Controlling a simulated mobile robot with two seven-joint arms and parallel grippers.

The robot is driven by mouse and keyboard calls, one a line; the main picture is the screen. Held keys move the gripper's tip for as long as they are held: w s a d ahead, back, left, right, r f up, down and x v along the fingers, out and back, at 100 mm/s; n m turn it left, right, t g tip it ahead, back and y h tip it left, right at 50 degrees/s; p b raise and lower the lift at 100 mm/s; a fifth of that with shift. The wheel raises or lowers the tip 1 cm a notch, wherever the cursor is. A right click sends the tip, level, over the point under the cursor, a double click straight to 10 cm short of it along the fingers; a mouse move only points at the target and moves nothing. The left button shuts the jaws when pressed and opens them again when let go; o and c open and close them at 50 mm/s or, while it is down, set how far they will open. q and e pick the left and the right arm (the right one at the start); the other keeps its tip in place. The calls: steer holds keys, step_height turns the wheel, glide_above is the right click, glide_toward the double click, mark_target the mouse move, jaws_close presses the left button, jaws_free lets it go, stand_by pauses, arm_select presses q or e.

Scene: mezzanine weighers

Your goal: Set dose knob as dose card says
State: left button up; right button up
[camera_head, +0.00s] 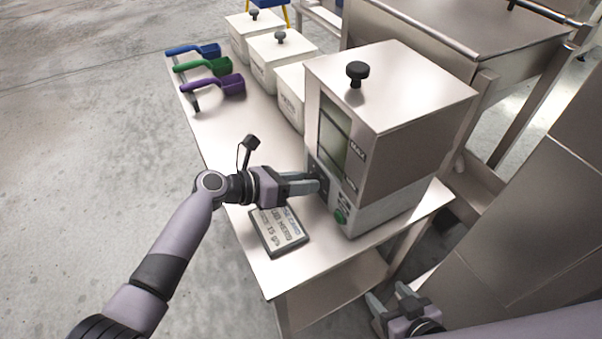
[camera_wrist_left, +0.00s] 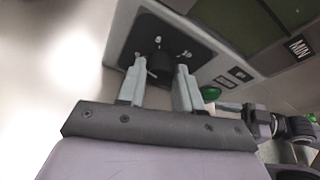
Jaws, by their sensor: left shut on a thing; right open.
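The weigher (camera_head: 350,130) is a steel box with a dark window, standing on the steel table. Its dose knob (camera_wrist_left: 160,66) is dark and round, on a black plate with a few pale marks around it. My left gripper (camera_head: 319,187) is shut on the knob, one finger on each side in the left wrist view (camera_wrist_left: 160,78). In the head view the fingers hide the knob. The dose card (camera_head: 279,230) lies flat on the table in front of the weigher; its last line seems to read 15 g, the rest is unclear. My right gripper (camera_head: 390,298) is open and empty, low beside the table.
A green button (camera_head: 341,215) sits on the weigher's base, near the knob. White lidded bins (camera_head: 275,60) stand in a row behind. Blue, green and purple scoops (camera_head: 215,86) rest at the table's far left. A larger steel bench (camera_head: 450,40) stands behind the weigher.

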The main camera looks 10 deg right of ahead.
arm_select(q)
steer(key=shift+m+t, duration=0.3)
stand_by(0.5)
steer(key=o, duration=1)
steer(key=shift+o, duration=0.2)
steer(key=shift+v, duration=3.6)
steer(key=shift+s, duration=0.1)
